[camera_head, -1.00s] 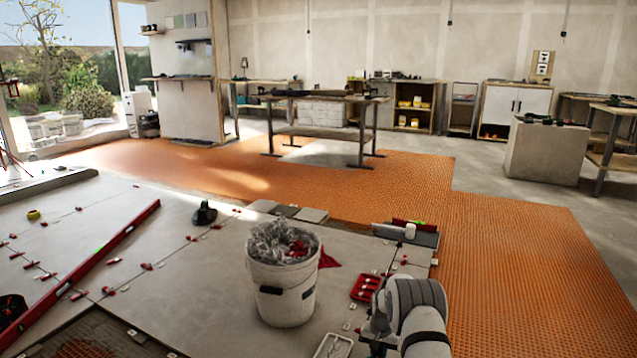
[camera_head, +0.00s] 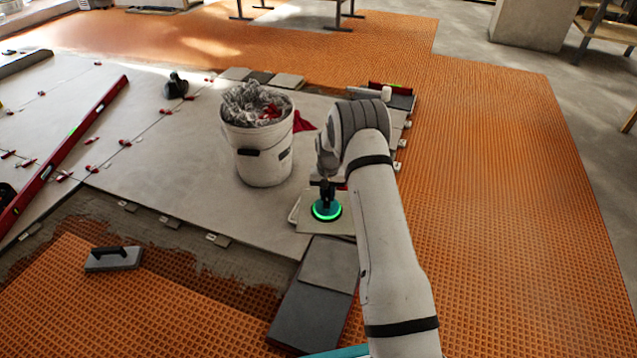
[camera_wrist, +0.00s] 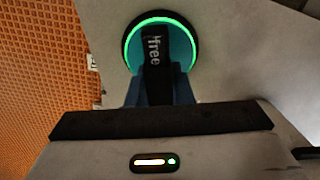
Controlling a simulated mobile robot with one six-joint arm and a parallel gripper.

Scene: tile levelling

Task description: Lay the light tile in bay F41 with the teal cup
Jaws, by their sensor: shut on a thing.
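The teal cup (camera_head: 326,212), a round suction cup with a glowing green ring, rests on or just over a pale tile (camera_head: 345,222) right of the bucket. My gripper (camera_head: 326,186) is above it, shut on its handle. In the wrist view the cup (camera_wrist: 180,57) lies against a pale surface; its dark handle reads "free", and the blue-grey fingers of my gripper (camera_wrist: 158,92) close on it. An open patch of bare bed (camera_head: 190,240) lies front left. I cannot read any F41 mark.
A white bucket of plastic waste (camera_head: 262,160) stands left of the cup. Grey tiles (camera_head: 310,305) lie in front. A trowel-like float (camera_head: 113,258) lies on orange matting. A red level (camera_head: 75,150) lies at left. Orange matting (camera_head: 500,200) at right is clear.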

